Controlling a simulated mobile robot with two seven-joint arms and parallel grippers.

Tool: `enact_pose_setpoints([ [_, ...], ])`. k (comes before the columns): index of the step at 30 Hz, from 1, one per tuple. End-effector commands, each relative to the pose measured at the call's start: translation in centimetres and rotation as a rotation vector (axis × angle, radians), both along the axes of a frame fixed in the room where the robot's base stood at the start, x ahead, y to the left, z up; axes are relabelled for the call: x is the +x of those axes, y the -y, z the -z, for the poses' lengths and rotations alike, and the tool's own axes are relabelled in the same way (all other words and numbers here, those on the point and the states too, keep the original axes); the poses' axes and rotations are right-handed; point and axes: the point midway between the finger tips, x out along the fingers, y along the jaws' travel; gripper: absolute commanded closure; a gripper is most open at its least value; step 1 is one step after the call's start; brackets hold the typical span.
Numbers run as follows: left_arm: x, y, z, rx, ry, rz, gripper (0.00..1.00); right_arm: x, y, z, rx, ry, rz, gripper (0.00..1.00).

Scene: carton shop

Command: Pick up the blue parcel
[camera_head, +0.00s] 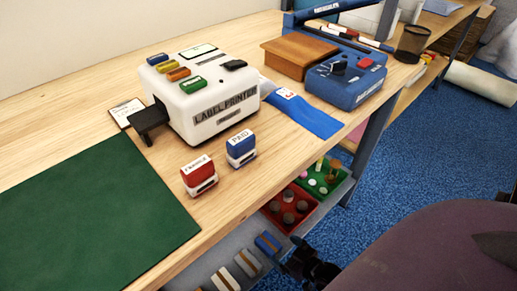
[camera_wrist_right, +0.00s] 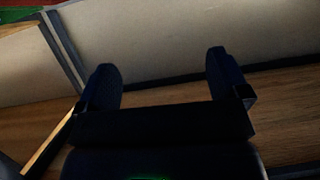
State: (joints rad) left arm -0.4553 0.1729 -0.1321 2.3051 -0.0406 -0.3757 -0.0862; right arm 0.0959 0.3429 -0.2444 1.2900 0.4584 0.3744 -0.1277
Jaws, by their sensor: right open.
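A small blue parcel (camera_head: 268,243) with a paler band lies on the grey lower shelf under the bench, just left of the red bin. The blue parcel cannot be made out in that view. My left gripper is not in view.
Other banded parcels (camera_head: 247,263) lie left of the blue one on the shelf. Red (camera_head: 290,207) and green (camera_head: 322,178) bins stand behind it. The bench top (camera_head: 220,190) overhangs the shelf, with a bench leg (camera_head: 368,150) at right. The wrist view shows a beige panel (camera_wrist_right: 180,40) and wood.

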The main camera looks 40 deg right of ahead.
Motion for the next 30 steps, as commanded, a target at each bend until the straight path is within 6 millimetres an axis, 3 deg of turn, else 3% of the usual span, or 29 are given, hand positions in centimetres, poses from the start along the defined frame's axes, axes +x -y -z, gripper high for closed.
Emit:
enact_pose_setpoints([
  [1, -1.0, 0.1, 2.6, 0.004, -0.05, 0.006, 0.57, -1.7, 0.6, 4.0, -0.006, -0.042, 0.004, 0.06],
  [7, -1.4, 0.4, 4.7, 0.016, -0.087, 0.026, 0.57, -2.1, 2.3, 9.0, -0.017, -0.045, 0.032, 0.06],
  [14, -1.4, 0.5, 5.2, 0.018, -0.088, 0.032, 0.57, -1.3, 3.0, 10.5, -0.024, -0.031, 0.045, 0.06],
  [22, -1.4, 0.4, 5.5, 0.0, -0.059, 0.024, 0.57, 2.1, 2.7, 11.9, -0.025, -0.031, 0.045, 0.06],
  [30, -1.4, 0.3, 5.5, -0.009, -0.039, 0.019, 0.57, 3.7, 2.6, 12.5, -0.024, -0.03, 0.046, 0.06],
])
